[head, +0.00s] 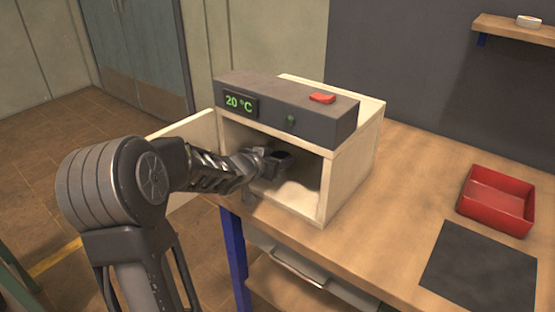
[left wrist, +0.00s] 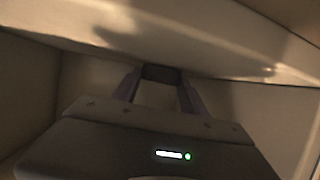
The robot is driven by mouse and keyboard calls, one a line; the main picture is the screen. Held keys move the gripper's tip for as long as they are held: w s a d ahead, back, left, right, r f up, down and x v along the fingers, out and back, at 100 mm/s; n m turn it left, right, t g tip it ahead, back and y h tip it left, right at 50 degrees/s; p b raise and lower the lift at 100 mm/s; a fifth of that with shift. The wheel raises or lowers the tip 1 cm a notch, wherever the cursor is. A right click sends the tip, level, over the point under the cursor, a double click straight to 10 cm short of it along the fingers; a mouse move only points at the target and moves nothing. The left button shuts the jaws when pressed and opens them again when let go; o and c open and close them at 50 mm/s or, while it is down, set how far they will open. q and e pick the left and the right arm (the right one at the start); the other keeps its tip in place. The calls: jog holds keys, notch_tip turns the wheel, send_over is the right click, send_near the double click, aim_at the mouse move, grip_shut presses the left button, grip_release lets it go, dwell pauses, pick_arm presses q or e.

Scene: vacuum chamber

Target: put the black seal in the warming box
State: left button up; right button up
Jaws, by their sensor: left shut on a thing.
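The warming box (head: 366,150) is a pale wooden box with a grey control unit on top, standing at the left end of the workbench. Its front is open and its door (head: 190,135) stands swung out to the left. My left gripper (head: 283,160) reaches through the opening and is inside the box. It is shut on the black seal, a small dark piece that shows between the fingertips in the left wrist view (left wrist: 160,73). The seal is close to a pale inner surface; I cannot tell whether it touches. My right gripper is not in view.
The control unit (head: 270,110) shows 20 °C and has a red switch (head: 322,98). A red tray (head: 497,200) and a dark mat (head: 482,268) lie on the bench (head: 390,235) to the right. A wall shelf (head: 510,29) holds a small white item. The box's walls and top closely surround my gripper.

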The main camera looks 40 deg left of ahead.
pick_arm(q)
jog(key=shift+f, duration=0.2)
jog(key=o, duration=1.3)
jog(key=shift+r, duration=0.1)
jog(key=shift+r, duration=0.25)
jog(key=p+v, duration=0.3)
jog(key=v, duration=0.8)
jog(key=shift+r, duration=0.1)
jog(key=shift+s, duration=0.45)
